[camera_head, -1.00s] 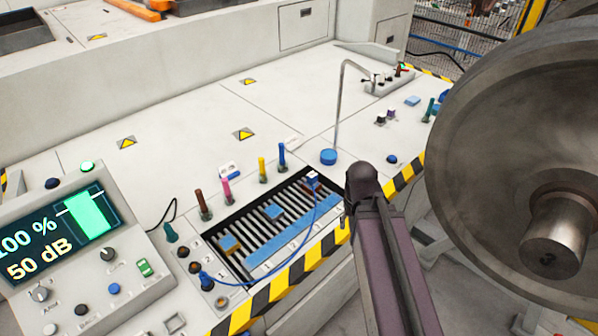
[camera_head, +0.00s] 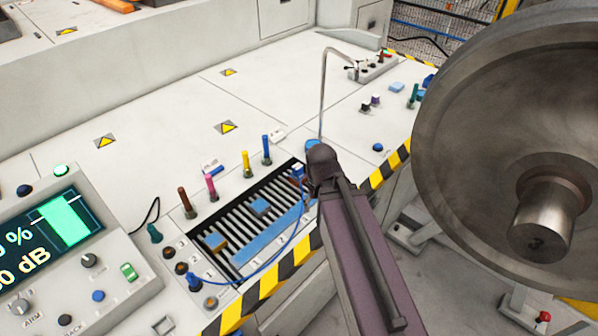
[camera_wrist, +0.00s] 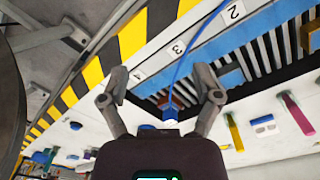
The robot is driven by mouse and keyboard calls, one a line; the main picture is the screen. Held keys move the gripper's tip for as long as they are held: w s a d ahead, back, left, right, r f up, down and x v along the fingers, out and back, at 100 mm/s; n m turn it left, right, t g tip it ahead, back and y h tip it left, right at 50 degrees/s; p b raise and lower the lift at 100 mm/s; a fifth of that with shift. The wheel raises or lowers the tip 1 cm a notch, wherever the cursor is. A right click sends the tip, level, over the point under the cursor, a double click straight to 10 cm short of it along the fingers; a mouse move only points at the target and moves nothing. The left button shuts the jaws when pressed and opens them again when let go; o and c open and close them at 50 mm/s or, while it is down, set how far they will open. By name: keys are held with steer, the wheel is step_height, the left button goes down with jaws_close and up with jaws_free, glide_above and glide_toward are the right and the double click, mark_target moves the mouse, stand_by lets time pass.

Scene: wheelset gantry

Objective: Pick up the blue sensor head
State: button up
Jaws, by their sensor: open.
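The blue sensor head (camera_head: 298,171) is a small block with a white part, at the right end of the slotted rack (camera_head: 212,231). A thin blue cable (camera_head: 243,284) loops from it to a socket at the rack's lower left. My wrist partly crowds it in the head view, where my fingers cannot be made out. In the wrist view, the sensor head (camera_wrist: 170,112) lies between the spread fingers of my gripper (camera_wrist: 163,76), its lower part close to the gripper body's edge. My gripper is open and empty, and no contact with the head shows.
Upright coloured pegs (camera_head: 246,164) stand behind the rack. Blue blocks (camera_head: 260,206) lie on its slats. A bent metal rod (camera_head: 322,95) rises just behind my wrist. A large steel wheel (camera_head: 470,110) stands at the right. The white panel at back left is mostly clear.

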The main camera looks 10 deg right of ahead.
steer(key=w+a+f+m+t+h+b, duration=0.1)
steer(key=w+f+m+h+b, duration=0.1)
steer(key=w+b, duration=0.1)
steer(key=w+f+m+t+h+b, duration=0.1)
steer(key=w+f+m+h+b, duration=0.1)
steer(key=w, duration=0.3)
steer(key=w+a+f+m+t+h+b, duration=0.1)
steer(key=w+f+h+b, duration=0.1)
steer(key=w+b, duration=0.2)
steer(key=shift+a+f+m+b, duration=0.3)
steer(key=shift+a+m+b, duration=0.05)
steer(key=shift+m+b, duration=0.1)
steer(key=w+a+m+t+h+b, duration=0.2)
steer(key=w+a+m+h+b, duration=0.1)
steer(key=w+a+b, duration=0.15)
steer(key=m+t+h+b, duration=0.2)
steer(key=t+b, duration=0.1)
glide_toward(297, 166)
steer(key=v, duration=0.4)
steer(key=shift+w+d+r, duration=0.1)
steer(key=shift+d, duration=0.15)
steer(key=shift+b+x, duration=1.5)
steer(key=shift+x, duration=2.85)
